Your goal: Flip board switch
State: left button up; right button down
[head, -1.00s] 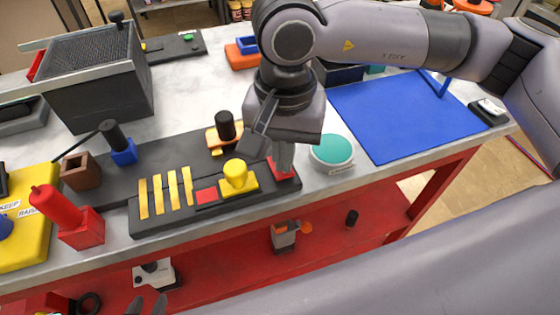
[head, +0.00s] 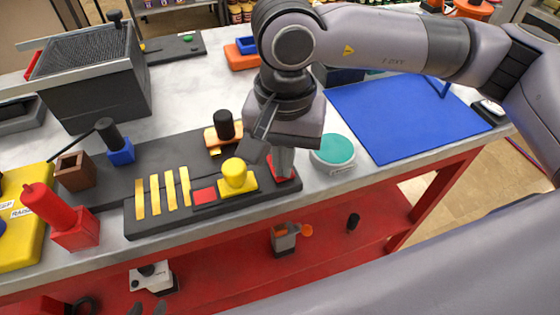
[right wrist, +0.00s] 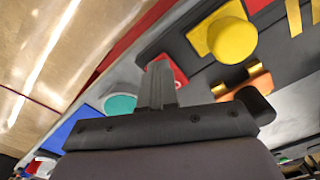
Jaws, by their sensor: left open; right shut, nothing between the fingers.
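The dark board (head: 180,215) lies along the table's front edge, with gold strips, a red square and a yellow round knob (head: 234,172). At its right end is a red switch part (head: 291,176), partly hidden by my right gripper (head: 281,172). That gripper is shut and empty, fingers pointing down at the red part. In the right wrist view the closed fingertips (right wrist: 160,72) overlap the red part (right wrist: 178,72); I cannot tell whether they touch. The dark fingertips of my left gripper (head: 147,308) just show at the bottom left edge, apart from the board.
A teal-topped round container (head: 332,150) is close to the right of my right gripper. A blue mat (head: 390,115) lies further right. A red block with a handle (head: 75,230) stands left of the board.

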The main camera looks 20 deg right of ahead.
jog(key=shift+r+p, duration=1.55)
jog(key=shift+r, duration=1.85)
